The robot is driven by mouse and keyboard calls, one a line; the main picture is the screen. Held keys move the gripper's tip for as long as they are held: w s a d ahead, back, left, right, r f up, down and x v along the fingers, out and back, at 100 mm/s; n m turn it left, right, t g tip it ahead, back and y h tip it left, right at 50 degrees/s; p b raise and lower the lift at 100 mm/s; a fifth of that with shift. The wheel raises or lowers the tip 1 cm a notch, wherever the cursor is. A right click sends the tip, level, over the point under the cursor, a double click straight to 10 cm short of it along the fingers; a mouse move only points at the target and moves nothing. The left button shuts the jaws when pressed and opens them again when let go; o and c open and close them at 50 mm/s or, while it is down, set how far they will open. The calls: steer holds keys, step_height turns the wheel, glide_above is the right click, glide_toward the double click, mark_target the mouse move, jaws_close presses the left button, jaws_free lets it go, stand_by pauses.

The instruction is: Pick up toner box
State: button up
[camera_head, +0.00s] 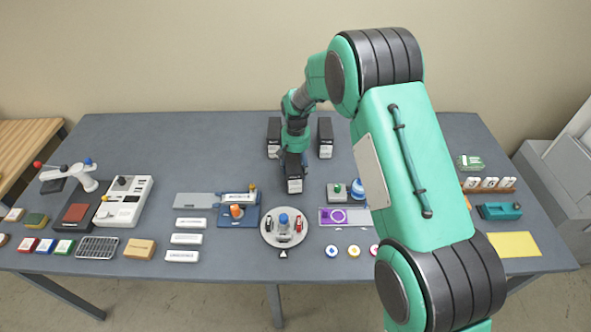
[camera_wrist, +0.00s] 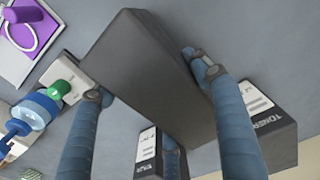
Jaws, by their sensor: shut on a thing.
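A round tray (camera_head: 268,236) with small items stands in front of the held box. A blue tray (camera_head: 224,217) is to its left and a purple-and-white panel (camera_head: 360,216) to its right. Bare table (camera_head: 220,150) lies at the back left. My arm hides part of the right side.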

mark_target(296, 158)
step_height(296, 158, up, 9)
steer(key=shift+r+p, duration=0.1)
steer(key=shift+p, duration=0.5)
stand_by(0.6)
steer(key=shift+r, duration=0.3)
step_height(296, 158, up, 5)
steer(key=shift+f, duration=0.15)
steer(key=w+d+m+p, duration=0.3)
steer(key=d+m+p, duration=0.6)
steer(key=d+m, duration=1.7)
steer(key=d+f+n, duration=0.6)
steer(key=f, duration=0.4)
steer(key=shift+d+n, duration=0.25)
steer(key=shift+n, duration=0.05)
steer(key=shift+f, duration=0.1)
